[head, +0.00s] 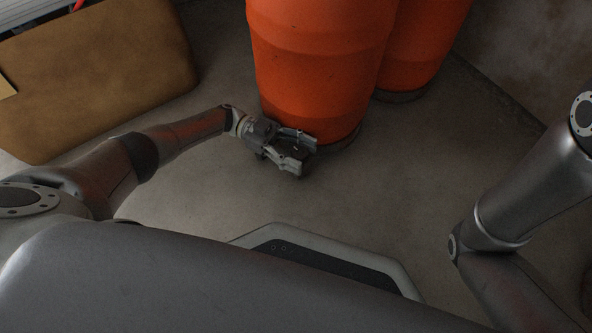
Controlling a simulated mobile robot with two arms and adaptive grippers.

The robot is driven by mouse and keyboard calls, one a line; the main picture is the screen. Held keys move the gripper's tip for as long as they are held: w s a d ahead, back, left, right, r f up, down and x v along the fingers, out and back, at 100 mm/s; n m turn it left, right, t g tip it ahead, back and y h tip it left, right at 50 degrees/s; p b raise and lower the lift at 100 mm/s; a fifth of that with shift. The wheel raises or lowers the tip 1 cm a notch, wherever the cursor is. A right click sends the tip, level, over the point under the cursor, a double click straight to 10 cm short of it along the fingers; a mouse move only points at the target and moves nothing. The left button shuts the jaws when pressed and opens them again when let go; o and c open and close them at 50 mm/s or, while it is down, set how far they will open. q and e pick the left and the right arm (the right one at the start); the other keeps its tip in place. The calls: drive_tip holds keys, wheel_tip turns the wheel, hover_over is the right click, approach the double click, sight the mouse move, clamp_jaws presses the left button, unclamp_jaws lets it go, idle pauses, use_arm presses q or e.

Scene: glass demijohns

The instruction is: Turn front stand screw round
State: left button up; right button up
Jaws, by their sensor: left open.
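My left gripper (298,153) is open, low over the floor, right in front of the foot of the nearer orange container (320,65). Its fingers point right along the container's lower edge. I cannot tell whether they touch it. No stand screw can be made out; the gripper covers part of the container's base. My right arm comes in at the right edge, but its gripper is out of the frame.
A second orange container (425,40) stands behind the first, to the right. A brown, rounded-corner panel (95,75) is at the upper left. The concrete floor (400,180) is clear between the containers and my base.

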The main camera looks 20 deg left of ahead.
use_arm(q)
drive_tip(key=shift+w+n+t, duration=0.15)
drive_tip(key=shift+n+t, duration=0.25)
drive_tip(key=shift+t, duration=0.2)
